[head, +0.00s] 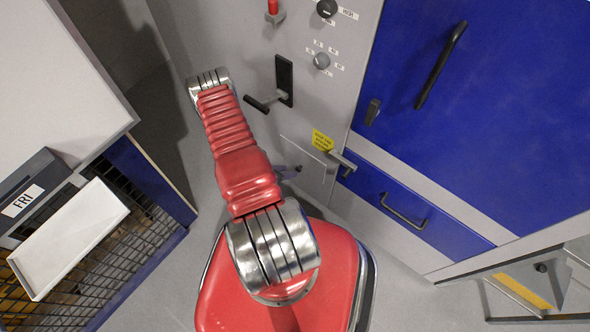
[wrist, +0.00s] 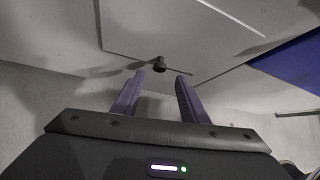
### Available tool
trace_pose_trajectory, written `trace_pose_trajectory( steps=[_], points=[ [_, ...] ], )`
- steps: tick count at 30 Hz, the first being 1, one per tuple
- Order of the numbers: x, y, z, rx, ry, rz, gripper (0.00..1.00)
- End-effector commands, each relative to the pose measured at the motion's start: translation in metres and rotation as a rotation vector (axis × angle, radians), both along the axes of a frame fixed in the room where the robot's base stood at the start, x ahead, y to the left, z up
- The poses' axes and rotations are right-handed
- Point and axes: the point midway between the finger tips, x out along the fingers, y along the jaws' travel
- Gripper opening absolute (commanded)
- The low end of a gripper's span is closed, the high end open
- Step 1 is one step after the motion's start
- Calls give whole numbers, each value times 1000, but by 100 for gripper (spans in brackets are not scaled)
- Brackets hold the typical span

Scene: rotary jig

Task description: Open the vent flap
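The vent flap (head: 312,158) is a flat grey panel low on the grey cabinet front, and it looks closed and flush. In the wrist view the flap (wrist: 150,30) fills the upper middle, with a small dark knob (wrist: 160,64) near its lower edge. The knob appears just beyond the gap between the fingertips; I see no contact.
A yellow label (head: 322,140) and a metal latch handle (head: 343,161) are beside the flap. A blue door (head: 480,100) and blue drawer (head: 420,215) lie right. A mesh-sided bin (head: 110,265) is left.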

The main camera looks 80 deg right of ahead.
Motion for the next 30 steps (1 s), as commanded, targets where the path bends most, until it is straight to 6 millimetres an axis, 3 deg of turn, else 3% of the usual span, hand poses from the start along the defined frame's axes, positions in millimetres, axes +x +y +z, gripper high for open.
trace_pose_trajectory(
  steps=[12,23,30],
  points=[
    [-26,-33,-39,0,0,-1,40],
    [-28,-36,-43,0,1,1,40],
    [-28,-36,-43,0,1,1,25]
  ],
)
